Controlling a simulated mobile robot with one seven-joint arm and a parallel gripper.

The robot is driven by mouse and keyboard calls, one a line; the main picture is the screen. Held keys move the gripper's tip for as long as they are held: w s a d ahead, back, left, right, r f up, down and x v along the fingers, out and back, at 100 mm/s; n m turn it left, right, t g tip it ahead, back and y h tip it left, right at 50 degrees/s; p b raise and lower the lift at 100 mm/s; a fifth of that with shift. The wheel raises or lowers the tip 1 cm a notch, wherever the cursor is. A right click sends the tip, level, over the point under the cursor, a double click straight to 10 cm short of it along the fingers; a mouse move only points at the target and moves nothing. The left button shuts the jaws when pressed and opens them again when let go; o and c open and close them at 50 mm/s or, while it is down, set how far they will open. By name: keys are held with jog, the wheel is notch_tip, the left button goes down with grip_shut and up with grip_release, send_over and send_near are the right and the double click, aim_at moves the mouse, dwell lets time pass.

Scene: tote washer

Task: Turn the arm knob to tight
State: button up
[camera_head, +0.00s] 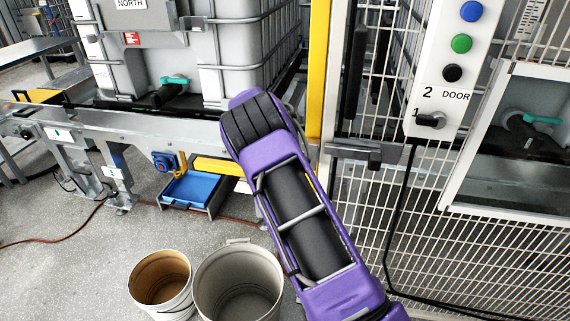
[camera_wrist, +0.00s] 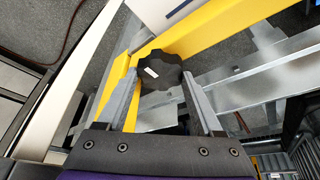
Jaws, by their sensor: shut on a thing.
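The arm knob (camera_wrist: 160,71) is a black, lobed knob with a small white mark on its face. It shows in the wrist view, in front of a yellow post. My gripper (camera_wrist: 160,88) has one grey finger on each side of the knob and is shut on it. In the head view my purple arm reaches up and forward, and it hides the knob and my gripper.
A yellow post (camera_head: 318,70) stands beside a wire mesh fence. A white panel (camera_head: 455,60) has blue, green and black buttons and a black switch. A caged white tank (camera_head: 180,50) stands behind a steel conveyor frame (camera_head: 130,122). Two buckets (camera_head: 160,280) (camera_head: 238,285) stand on the floor.

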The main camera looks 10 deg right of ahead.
jog(key=shift+m, duration=0.3)
jog(key=o, duration=1.4)
jog(key=shift+c, duration=0.2)
jog(key=p+v, duration=0.1)
jog(key=v, duration=1.6)
jog(key=shift+r+p, duration=0.25)
jog(key=shift+p, duration=0.15)
